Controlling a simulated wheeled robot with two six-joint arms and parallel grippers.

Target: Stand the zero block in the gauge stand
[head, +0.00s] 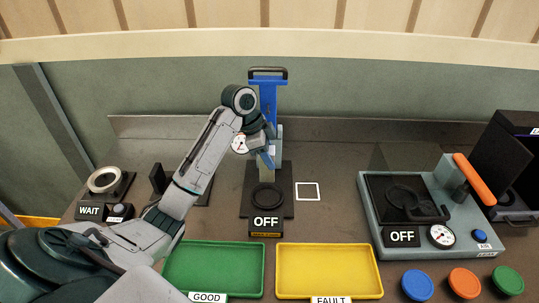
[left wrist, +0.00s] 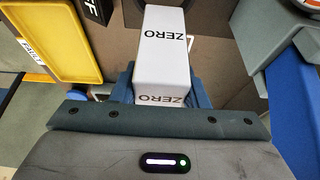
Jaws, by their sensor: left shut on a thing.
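In the left wrist view the zero block (left wrist: 168,50) is a white box with "ZERO" in black on two faces. It sits between the blue fingers of my left gripper (left wrist: 165,85), which is shut on it. In the head view my left gripper (head: 267,157) is above the table, in front of the blue upright of the middle station (head: 268,97). My right gripper is not in view.
The middle station's OFF sign (head: 266,222) faces front. A white square outline (head: 308,191) lies empty to its right. A green tray (head: 213,269) and a yellow tray (head: 329,270) are in front. A grey machine with an orange lever (head: 473,179) stands right.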

